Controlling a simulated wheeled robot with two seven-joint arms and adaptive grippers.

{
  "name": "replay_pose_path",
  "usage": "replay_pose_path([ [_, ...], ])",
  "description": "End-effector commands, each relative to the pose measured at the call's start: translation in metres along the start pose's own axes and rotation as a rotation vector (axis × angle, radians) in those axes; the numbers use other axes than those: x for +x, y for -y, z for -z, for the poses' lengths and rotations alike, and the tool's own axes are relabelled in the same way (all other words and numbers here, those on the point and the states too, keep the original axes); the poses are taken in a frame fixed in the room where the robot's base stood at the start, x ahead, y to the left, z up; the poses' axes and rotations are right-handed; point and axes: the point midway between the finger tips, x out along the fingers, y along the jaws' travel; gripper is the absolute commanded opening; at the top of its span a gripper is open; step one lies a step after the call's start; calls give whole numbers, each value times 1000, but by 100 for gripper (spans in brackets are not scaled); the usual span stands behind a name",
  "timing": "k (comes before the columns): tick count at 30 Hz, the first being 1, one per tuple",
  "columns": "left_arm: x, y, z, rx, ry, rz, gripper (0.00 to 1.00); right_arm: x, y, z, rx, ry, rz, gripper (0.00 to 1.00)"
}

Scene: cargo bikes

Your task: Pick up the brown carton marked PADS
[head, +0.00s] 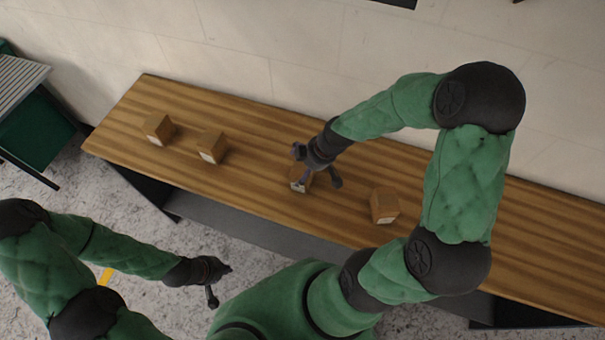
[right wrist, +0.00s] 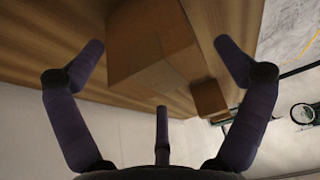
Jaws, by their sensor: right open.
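Several small brown cartons with white labels stand on a wooden bench. The label print is too small to read, so I cannot tell which carton is marked PADS. My right gripper (head: 314,170) is open above one carton (head: 298,184), which it partly hides. In the right wrist view this carton (right wrist: 150,45) lies between the spread fingers of my right gripper (right wrist: 160,62), with no grip on it. My left gripper (head: 221,282) is in front of the bench, empty, with its fingers apart.
Other cartons stand at the far left (head: 159,129), left of centre (head: 211,146) and to the right (head: 385,205) on the wooden bench (head: 258,140). A pale wall (head: 270,50) runs behind it. A green unit (head: 38,130) stands at the left edge.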

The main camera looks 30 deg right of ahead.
Motion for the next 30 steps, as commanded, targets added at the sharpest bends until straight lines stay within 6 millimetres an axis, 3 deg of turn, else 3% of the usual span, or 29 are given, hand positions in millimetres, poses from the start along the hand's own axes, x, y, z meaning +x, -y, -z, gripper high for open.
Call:
replay_pose_path([
  [4, 2, 1, 0, 0, 0, 0, 0, 15, 0, 0, 1, -1, 1, 100],
  [12, 2, 1, 0, 0, 0, 0, 0, 17, 0, 1, 1, -2, -1, 100],
  [14, 2, 1, 0, 0, 0, 0, 0, 17, 0, 1, 1, -2, -1, 86],
  [19, 2, 1, 0, 0, 0, 0, 0, 17, 0, 1, 0, -2, -1, 40],
  [30, 1, 0, 0, 0, 0, 0, 0, 15, 0, 2, 0, -2, 0, 39],
])
